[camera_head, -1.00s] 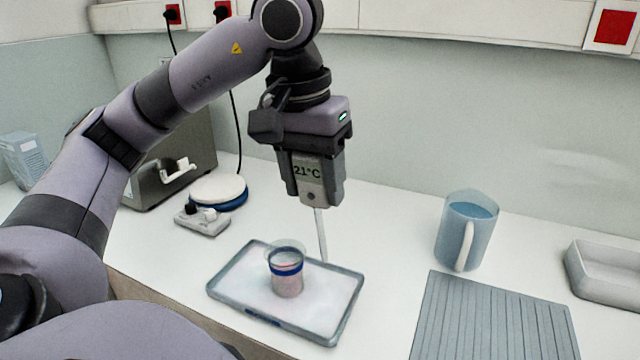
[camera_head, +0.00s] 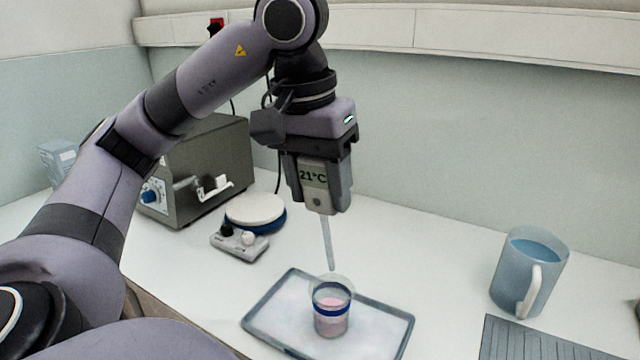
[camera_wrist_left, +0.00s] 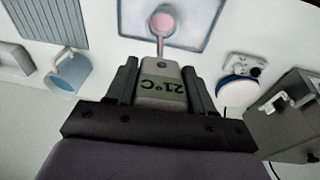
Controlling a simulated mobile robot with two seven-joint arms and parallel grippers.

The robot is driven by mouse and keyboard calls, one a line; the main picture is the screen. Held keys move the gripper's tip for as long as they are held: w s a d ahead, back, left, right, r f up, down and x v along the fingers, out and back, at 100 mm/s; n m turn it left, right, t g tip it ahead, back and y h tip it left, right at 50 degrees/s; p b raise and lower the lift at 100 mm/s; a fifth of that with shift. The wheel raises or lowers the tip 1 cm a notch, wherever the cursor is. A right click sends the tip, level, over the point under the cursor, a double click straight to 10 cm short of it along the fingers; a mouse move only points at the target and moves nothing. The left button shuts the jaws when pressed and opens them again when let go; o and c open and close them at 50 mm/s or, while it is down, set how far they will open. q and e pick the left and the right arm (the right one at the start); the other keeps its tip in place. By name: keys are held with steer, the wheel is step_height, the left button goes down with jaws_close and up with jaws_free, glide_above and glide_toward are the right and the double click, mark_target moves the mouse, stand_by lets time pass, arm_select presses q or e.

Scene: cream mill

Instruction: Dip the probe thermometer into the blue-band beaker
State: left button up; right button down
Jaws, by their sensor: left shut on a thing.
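The probe thermometer (camera_head: 314,176), a grey unit reading 21°C with a thin metal probe pointing down, is held between the fingers of my left gripper (camera_head: 322,202). It also shows in the left wrist view (camera_wrist_left: 161,86). The blue-band beaker (camera_head: 332,318), clear with pinkish contents, stands upright on a tray (camera_head: 262,338). The probe tip shows just at the beaker's far rim in the head view; I cannot tell its exact depth. In the left wrist view the probe tip overlaps the beaker (camera_wrist_left: 163,18). My right gripper is not in view.
A blue jug (camera_head: 512,283) with a white handle and a ribbed grey mat (camera_head: 525,342) are at the right. A round white-topped device (camera_head: 255,212), a small grey control unit (camera_head: 238,244) and a grey box machine (camera_head: 205,160) stand behind left.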

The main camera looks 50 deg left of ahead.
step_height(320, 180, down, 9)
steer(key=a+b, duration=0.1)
steer(key=b, duration=0.9)
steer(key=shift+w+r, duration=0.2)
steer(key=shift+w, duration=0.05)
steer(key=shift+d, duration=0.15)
stand_by(0.4)
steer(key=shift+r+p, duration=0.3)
steer(key=shift+p, duration=0.05)
stand_by(0.4)
stand_by(1.6)
